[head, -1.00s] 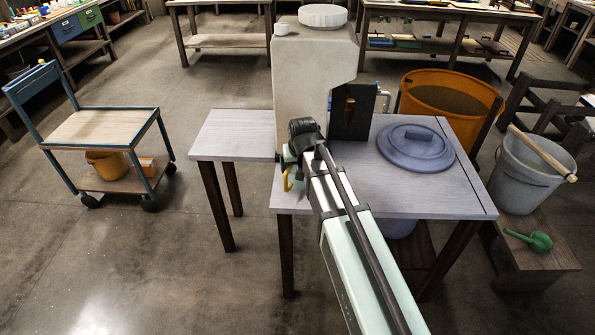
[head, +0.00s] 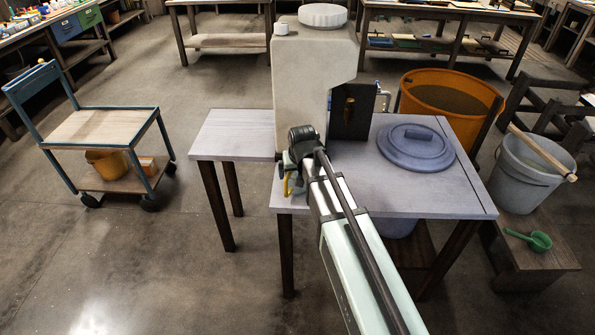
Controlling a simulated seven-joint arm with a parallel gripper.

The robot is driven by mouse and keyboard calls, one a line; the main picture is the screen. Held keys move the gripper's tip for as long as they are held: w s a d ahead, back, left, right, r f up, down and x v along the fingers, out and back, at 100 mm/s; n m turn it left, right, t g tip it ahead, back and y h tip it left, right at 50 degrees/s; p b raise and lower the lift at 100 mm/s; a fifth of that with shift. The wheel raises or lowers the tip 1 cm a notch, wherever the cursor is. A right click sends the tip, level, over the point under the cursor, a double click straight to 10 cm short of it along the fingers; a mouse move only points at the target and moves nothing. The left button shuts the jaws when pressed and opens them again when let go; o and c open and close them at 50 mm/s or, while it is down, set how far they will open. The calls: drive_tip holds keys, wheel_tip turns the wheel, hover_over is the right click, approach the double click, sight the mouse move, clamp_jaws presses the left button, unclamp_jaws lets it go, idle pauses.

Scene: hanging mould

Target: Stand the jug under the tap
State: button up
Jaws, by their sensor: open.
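The large pale tank (head: 303,75) with a round white lid stands at the back of the grey table. I cannot make out a tap on it for sure. A yellow curved piece (head: 287,184) shows at the table's front left, beside my wrist; I cannot tell whether it belongs to the jug. No whole jug is clear to see. My gripper (head: 291,170) is over the front left of the table, in front of the tank, mostly hidden by my wrist. Its jaws are open, and I see nothing held.
A dark upright panel (head: 344,122) with a brass-coloured piece stands right of the tank. A blue-grey lid (head: 415,158) lies on the table (head: 455,200). An orange tub (head: 416,82) and a grey bucket (head: 515,190) stand to the right. The table's left part is bare.

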drive_tip(key=v, duration=1.2)
drive_tip(key=shift+s+r, duration=0.1)
drive_tip(key=shift+c, duration=1.3)
drive_tip(key=c, duration=0.9)
